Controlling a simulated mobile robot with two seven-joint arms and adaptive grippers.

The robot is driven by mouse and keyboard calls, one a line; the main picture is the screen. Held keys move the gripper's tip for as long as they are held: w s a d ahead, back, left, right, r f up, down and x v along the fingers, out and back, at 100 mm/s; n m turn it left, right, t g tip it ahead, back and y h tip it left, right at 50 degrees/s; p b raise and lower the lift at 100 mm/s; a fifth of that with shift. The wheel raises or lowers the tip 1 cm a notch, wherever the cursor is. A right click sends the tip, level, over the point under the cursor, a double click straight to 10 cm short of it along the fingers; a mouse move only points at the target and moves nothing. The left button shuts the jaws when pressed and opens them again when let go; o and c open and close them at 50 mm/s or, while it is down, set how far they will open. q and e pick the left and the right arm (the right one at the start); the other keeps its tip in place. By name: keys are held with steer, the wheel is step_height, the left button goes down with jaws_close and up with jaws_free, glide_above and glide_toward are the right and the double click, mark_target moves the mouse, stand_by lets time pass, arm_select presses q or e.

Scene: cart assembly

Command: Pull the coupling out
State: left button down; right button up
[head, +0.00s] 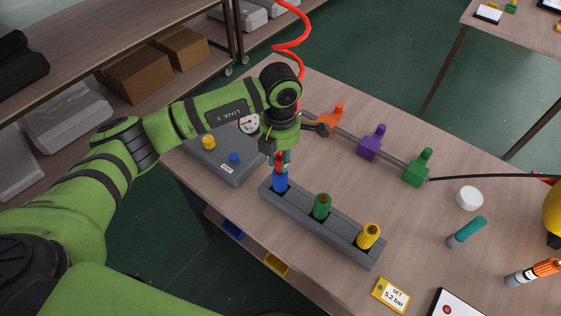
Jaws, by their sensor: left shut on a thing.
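My left gripper (279,156) reaches down from above at the far left end of the grey block (310,232) on the table. It is shut on the coupling, of which a small red part (278,160) shows between the fingers. Directly below is the blue socket (280,182), upright in the block. The gripper hides most of the coupling, and I cannot tell how deep it sits in the blue socket. A green socket (322,206) and a yellow socket (369,235) stand in the same block, clear of the gripper. My right gripper is not in view.
A grey gauge box (227,158) stands left of the block. Orange (332,119), purple (372,142) and green valves (418,167) line a pipe behind. A red coiled hose (293,40) rises behind my wrist. A teal cylinder (467,232) and white cap (469,197) are right.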

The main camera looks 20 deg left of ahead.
mark_target(280, 157)
arm_select(q)
steer(key=shift+r, duration=0.3)
steer(key=shift+r+p, duration=1.5)
steer(key=shift+r, duration=1.05)
